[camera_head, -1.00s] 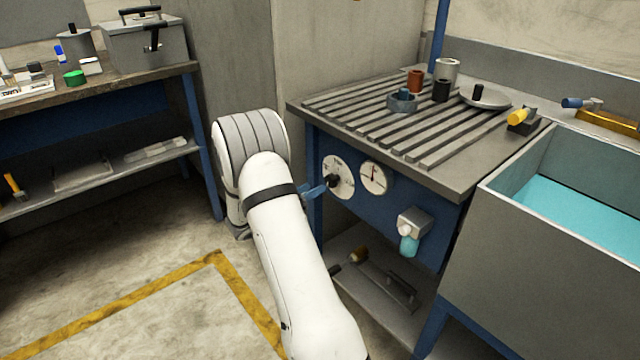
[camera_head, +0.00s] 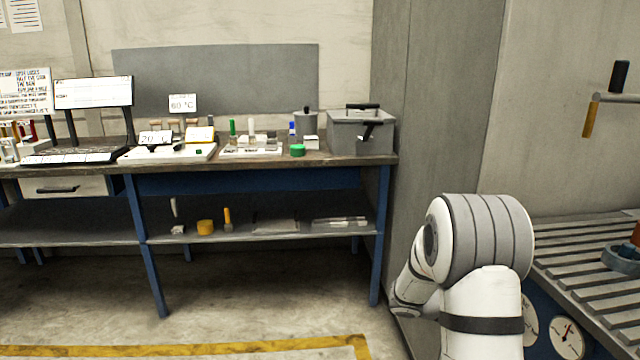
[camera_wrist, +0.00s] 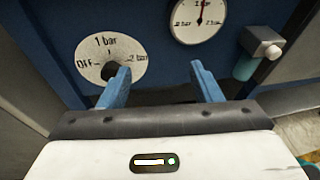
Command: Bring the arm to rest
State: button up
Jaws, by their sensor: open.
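My arm (camera_head: 482,300) stands at the lower right of the head view, its grey-banded joint uppermost. My gripper is hidden there. In the wrist view my gripper (camera_wrist: 160,72) is open, its two blue fingers apart with nothing held between them. The left finger overlaps a white pressure dial (camera_wrist: 92,58) marked OFF, 1 bar and 2 bar, close to its black knob (camera_wrist: 112,71). I cannot tell whether the finger touches the knob. A white gauge (camera_wrist: 199,20) sits above the right finger; it also shows in the head view (camera_head: 567,337).
A slatted bench (camera_head: 575,262) lies right of my arm, and a grey cabinet (camera_head: 430,110) stands behind it. A workbench (camera_head: 250,162) with lab items and a metal toolbox (camera_head: 362,132) runs along the left. A nozzle with a teal bottle (camera_wrist: 247,68) is right of my gripper.

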jog(key=s+a+r+m+t+y+p, duration=0.4)
jog(key=s+a+r+m+y+p, duration=1)
jog(key=s+a+r+m, duration=0.4)
jog(key=s+a+r+p, duration=0.1)
jog(key=s+a+r, duration=0.1)
jog(key=a+r, duration=0.3)
jog(key=shift+s+a+y, duration=0.3)
jog(key=shift+a+y, duration=0.1)
jog(key=shift+a, duration=0.3)
jog(key=shift+c, duration=0.6)
